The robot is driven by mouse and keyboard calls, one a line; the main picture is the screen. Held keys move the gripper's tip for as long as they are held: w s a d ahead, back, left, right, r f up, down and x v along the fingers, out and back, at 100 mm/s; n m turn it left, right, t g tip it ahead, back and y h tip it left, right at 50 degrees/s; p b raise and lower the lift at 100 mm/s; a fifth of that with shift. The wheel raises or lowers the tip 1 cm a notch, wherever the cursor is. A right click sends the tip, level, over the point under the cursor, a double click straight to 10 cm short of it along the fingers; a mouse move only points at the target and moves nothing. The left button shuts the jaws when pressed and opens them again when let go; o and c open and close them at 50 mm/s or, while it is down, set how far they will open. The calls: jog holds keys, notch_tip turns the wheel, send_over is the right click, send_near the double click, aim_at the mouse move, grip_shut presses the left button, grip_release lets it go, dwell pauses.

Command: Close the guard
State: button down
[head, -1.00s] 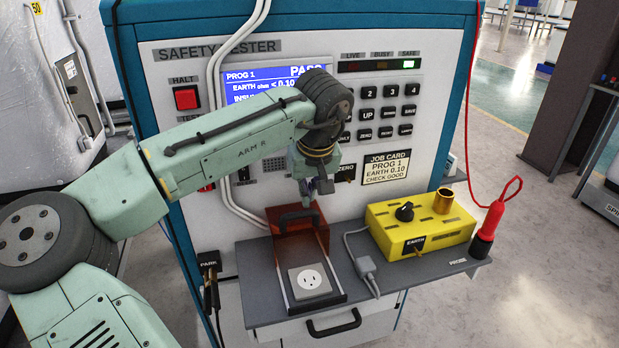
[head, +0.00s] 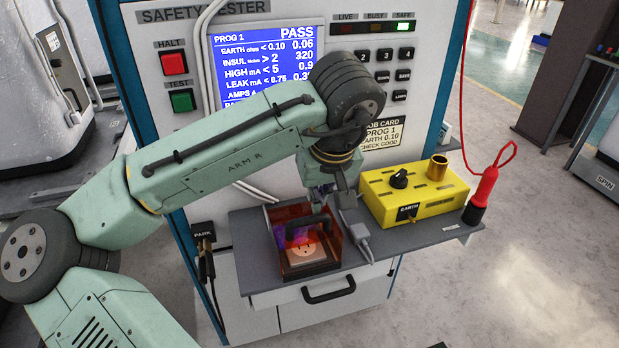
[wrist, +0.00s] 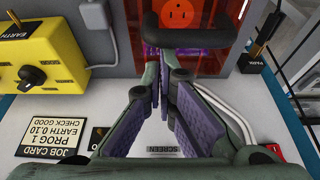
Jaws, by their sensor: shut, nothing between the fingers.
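The guard (head: 284,238) is a see-through red-orange cover with a dark handle (head: 308,231). It sits over the socket (head: 307,253), which shows through it, on the grey shelf. In the wrist view the guard (wrist: 222,12) and its handle (wrist: 203,37) are at the top. My gripper (head: 327,197) is just behind and above the handle, at the guard's rear. In the wrist view its fingers (wrist: 161,77) are shut and empty, with their tips close to the handle; I cannot tell whether they touch it.
A yellow earth box (head: 415,196) and a red probe (head: 484,190) are on the right of the shelf (head: 262,275). A grey plug and cord (head: 356,238) lie right of the guard. The tester screen (head: 262,62) reads PASS, with a green SAFE lamp (head: 404,27) lit.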

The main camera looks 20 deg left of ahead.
jog(key=shift+s+d, duration=0.1)
jog(key=shift+s, duration=0.15)
